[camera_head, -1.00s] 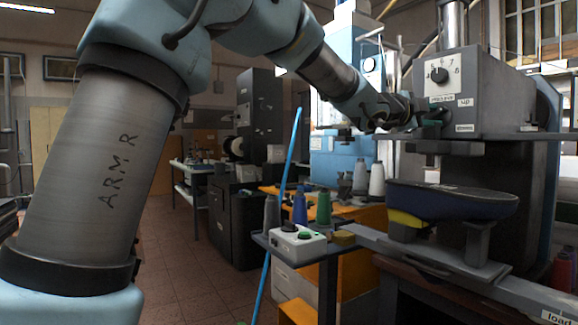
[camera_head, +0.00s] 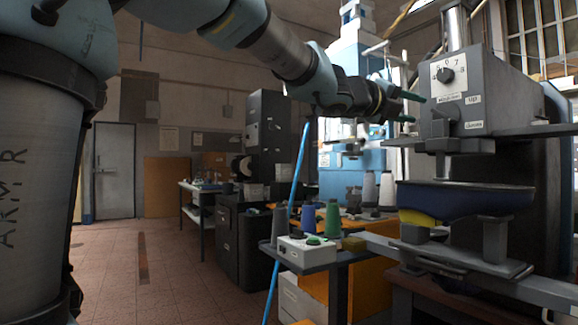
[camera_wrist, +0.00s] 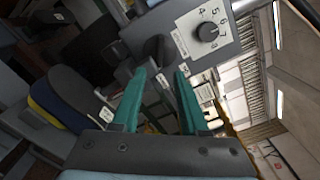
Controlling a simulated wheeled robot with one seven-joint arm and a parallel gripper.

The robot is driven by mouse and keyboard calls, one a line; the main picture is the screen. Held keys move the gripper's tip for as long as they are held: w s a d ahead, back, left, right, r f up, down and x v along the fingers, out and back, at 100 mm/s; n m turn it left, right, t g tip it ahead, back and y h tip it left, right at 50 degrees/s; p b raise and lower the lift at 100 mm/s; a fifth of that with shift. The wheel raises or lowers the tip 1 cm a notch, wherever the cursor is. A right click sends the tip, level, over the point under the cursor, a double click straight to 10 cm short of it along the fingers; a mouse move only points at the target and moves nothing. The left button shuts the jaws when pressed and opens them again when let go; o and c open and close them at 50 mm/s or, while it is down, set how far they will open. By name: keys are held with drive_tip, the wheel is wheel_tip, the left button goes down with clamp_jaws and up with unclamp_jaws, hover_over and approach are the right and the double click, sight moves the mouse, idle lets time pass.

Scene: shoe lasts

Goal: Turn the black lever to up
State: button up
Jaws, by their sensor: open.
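The black lever (camera_head: 440,122) is on the front face of the grey press head (camera_head: 484,85), left of the white "up" label (camera_head: 473,99) and "down" label (camera_head: 473,125). Which way it points is hard to tell. In the wrist view the dark lever (camera_wrist: 155,48) lies just beyond the fingertips, near the numbered dial (camera_wrist: 207,32). My gripper (camera_head: 411,108) is open and empty, left of the lever and apart from it. Its two green fingers also show in the wrist view (camera_wrist: 161,73), with a gap between them.
A numbered dial (camera_head: 446,75) sits above the lever. A small table with thread spools (camera_head: 333,218) and a white button box (camera_head: 306,250) stands lower left. A blue pole (camera_head: 288,215) leans in front.

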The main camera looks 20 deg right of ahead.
drive_tip(key=w+a+f+n+t+y+p, duration=0.2)
drive_tip(key=w+a+f+n+y+p, duration=0.3)
drive_tip(key=w+a+n, duration=0.3)
drive_tip(key=w+a+f+n+t+y+p, duration=0.3)
drive_tip(key=w+a+f+n+y+p, duration=0.2)
drive_tip(key=w+a+n, duration=0.4)
drive_tip(key=shift+w+a+f+n+t+p, duration=0.25)
drive_tip(key=shift+a+f+n+p, duration=0.6)
drive_tip(key=shift+a, duration=1.7)
drive_tip(key=shift+s+r+n, duration=0.1)
drive_tip(key=shift+r+n, duration=0.15)
drive_tip(key=m+g+h+p, duration=0.55)
drive_tip(key=m+h, duration=0.45)
drive_tip(key=m, duration=0.9)
approach(440, 115)
drive_tip(key=p+x, duration=0.3)
drive_tip(key=x, duration=0.6)
drive_tip(key=shift+d, duration=0.15)
